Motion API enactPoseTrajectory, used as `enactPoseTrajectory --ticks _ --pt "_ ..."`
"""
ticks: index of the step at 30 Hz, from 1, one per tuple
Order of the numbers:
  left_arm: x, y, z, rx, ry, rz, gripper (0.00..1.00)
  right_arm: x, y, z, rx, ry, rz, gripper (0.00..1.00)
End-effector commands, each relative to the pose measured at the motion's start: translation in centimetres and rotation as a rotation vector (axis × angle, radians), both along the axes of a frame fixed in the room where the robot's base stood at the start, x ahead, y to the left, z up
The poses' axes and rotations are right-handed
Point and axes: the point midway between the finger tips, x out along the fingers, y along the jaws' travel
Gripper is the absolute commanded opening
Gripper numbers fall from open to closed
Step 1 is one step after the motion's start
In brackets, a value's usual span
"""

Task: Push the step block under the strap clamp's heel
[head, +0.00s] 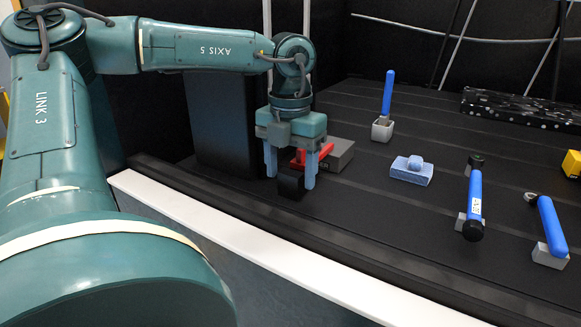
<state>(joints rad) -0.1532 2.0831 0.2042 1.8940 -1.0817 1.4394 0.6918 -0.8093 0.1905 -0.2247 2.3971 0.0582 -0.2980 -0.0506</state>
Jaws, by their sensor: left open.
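My left gripper (290,177) points down at the near edge of the dark table, with its two fingers apart. A small black block (290,185), which looks like the step block, sits between and just in front of the fingers; I cannot tell whether they touch it. The red strap clamp (324,151) lies behind the fingers, partly hidden by them, with its right part by a grey block (341,157). The gap between the black block and the clamp's heel is hidden by the gripper. My right gripper is not in view.
A light blue block (411,171) lies mid-table. A yellow object (571,164) is at the right edge. The slotted black table (390,235) is clear in front.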

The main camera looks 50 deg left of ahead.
Motion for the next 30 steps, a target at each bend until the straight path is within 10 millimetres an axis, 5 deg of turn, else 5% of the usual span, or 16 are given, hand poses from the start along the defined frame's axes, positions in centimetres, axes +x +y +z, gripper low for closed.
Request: enactPoseTrajectory --ticks 8,30 --pt "0.0 0.0 0.2 0.0 0.0 -0.001 0.62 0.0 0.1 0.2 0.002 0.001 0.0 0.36" --pt "0.0 0.0 4.6 0.0 0.0 0.0 0.62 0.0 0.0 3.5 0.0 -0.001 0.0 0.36"
